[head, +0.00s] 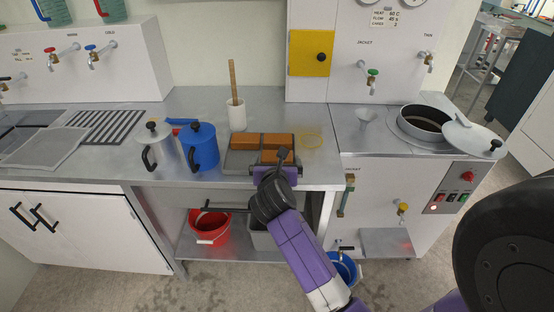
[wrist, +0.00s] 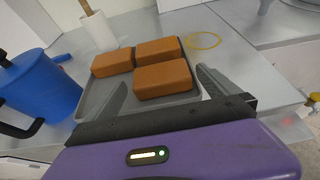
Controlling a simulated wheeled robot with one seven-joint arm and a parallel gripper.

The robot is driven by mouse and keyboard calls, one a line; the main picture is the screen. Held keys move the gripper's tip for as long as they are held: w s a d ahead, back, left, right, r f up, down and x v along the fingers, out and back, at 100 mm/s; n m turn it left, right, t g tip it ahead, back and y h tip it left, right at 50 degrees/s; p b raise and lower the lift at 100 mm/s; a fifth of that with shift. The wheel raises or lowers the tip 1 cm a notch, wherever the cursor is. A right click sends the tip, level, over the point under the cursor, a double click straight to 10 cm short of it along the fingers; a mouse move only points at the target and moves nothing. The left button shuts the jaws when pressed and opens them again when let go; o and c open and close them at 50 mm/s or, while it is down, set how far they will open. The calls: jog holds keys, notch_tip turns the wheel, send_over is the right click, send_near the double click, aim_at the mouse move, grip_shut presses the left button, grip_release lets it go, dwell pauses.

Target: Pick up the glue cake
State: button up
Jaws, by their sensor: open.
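Several orange-brown glue cakes lie in a shallow grey tray on the steel counter. In the wrist view three show: a front one (wrist: 164,80), one behind it (wrist: 158,51) and one at the left (wrist: 112,62). The tray's (wrist: 93,98) rim shows around them. In the head view the cakes (head: 277,141) are partly hidden behind my wrist. My gripper (wrist: 165,88) is open and empty-looking, its fingers spread to the left and right of the front cake. I cannot tell the exact gap between fingers and cake.
A blue jug (head: 200,147) and a grey jug (head: 159,146) stand left of the tray. A white pot (head: 237,116) with a wooden stick stands behind. A yellow ring (head: 313,139) lies to the right, beside the machine with an open round vat (head: 425,122).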

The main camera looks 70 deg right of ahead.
jog(key=shift+x, duration=1.45)
jog(key=shift+c, duration=0.4)
jog(key=c, duration=1.3)
jog(key=shift+r, duration=0.15)
notch_tip(320, 180, up, 20)
jog(key=shift+f+p, duration=0.1)
jog(key=shift+p, duration=0.9)
